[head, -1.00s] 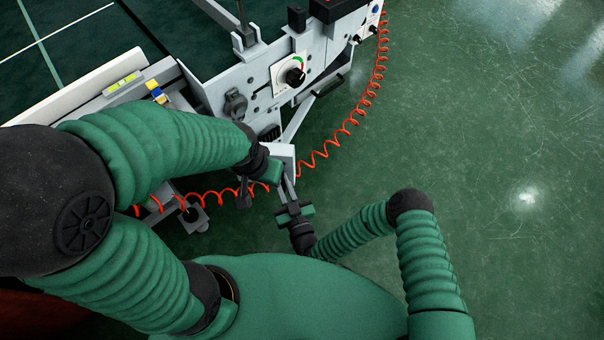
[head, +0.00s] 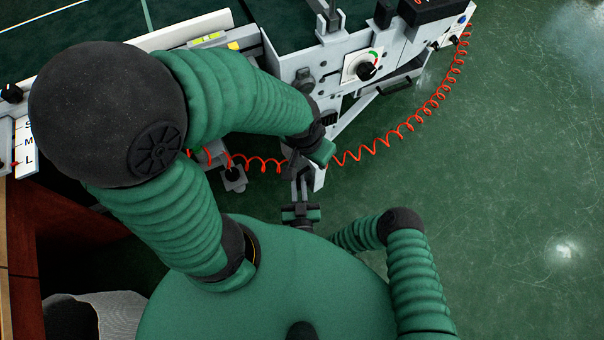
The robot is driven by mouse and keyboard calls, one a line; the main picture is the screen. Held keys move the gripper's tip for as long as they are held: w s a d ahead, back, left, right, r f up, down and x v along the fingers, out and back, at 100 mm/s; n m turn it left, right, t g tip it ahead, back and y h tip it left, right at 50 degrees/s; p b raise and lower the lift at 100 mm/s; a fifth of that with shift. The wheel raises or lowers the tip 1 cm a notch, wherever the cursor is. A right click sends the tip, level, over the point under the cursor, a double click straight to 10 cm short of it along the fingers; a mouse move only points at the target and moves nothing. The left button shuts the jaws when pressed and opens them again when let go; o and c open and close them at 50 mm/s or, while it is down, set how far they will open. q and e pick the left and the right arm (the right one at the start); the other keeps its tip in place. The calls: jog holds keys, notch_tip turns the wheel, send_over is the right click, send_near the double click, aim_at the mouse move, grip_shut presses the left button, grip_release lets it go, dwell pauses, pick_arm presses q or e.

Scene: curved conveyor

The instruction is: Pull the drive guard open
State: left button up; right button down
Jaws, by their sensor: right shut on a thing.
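The conveyor's white end housing (head: 345,85) is at upper centre, with a dial and dark fittings on its face. A pale plate (head: 320,176), probably the drive guard, shows below it, largely hidden behind my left forearm and gripper. My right gripper (head: 301,186) is at the plate's lower left, its fingers pointing up at it. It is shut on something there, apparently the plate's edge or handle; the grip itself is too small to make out. My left gripper (head: 322,152) is just above, in front of the plate; its fingertips are not clear.
A red coiled hose (head: 408,127) hangs along the housing and passes behind my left gripper. A dark conveyor belt (head: 60,38) lies at upper left. A brown cabinet (head: 20,245) and S, M, L labels (head: 28,145) are at far left. Green floor (head: 510,200) is clear at right.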

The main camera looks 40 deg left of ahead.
dwell(0.3)
jog(key=c, duration=1.5)
grip_release()
jog(key=shift+o, duration=0.2)
